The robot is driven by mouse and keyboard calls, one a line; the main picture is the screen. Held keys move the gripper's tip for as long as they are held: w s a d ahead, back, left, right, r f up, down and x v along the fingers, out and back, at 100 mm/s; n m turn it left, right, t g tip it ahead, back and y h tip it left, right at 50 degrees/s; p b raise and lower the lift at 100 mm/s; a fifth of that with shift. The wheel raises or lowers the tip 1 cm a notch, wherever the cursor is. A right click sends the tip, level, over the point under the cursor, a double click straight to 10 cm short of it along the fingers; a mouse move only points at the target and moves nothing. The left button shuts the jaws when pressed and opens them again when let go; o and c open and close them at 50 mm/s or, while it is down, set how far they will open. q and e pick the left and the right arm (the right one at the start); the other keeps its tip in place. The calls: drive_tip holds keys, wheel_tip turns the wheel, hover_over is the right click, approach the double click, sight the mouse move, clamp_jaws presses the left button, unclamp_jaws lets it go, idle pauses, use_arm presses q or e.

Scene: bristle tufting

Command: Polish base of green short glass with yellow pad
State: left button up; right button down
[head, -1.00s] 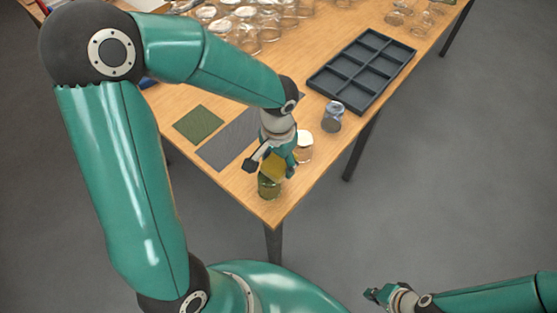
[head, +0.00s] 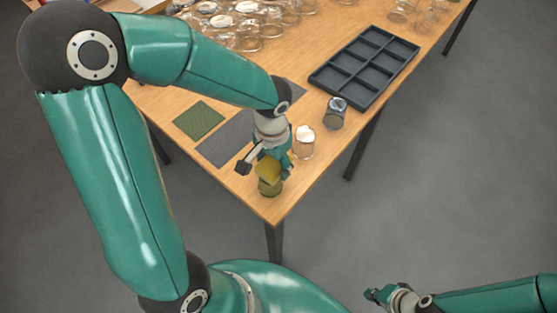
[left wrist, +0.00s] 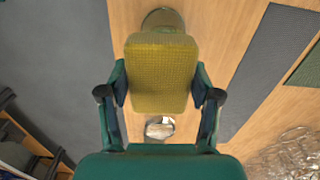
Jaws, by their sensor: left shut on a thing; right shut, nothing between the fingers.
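The green short glass (head: 269,187) stands near the front corner of the wooden table in the head view. My left gripper (head: 271,160) is shut on the yellow pad (head: 266,170) right at the top of this glass; I cannot tell whether pad and glass touch. In the left wrist view the yellow pad (left wrist: 160,75) lies between the fingers and covers most of the green glass (left wrist: 163,17), whose rounded edge shows beyond it. My right gripper (head: 376,295) is shut and empty, low at the right, away from the table.
A clear glass (head: 303,142) stands close right of my left gripper, and a blue-grey glass (head: 335,113) farther back. A dark compartment tray (head: 365,68) lies behind. A grey mat (head: 226,140) and a green mat (head: 199,120) lie left. Several glasses crowd the back.

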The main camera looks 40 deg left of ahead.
use_arm(q)
drive_tip(key=shift+s+a, duration=0.25)
drive_tip(key=shift+s, duration=0.45)
drive_tip(key=shift+w+d+b, duration=0.35)
drive_tip(key=shift+w+b, duration=0.05)
drive_tip(key=shift+w, duration=0.35)
drive_tip(key=shift+w+d+b, duration=0.3)
drive_tip(key=shift+w+b, duration=0.05)
drive_tip(key=shift+w, duration=0.4)
drive_tip(key=shift+r+p, duration=2.3)
drive_tip(key=shift+r, duration=0.75)
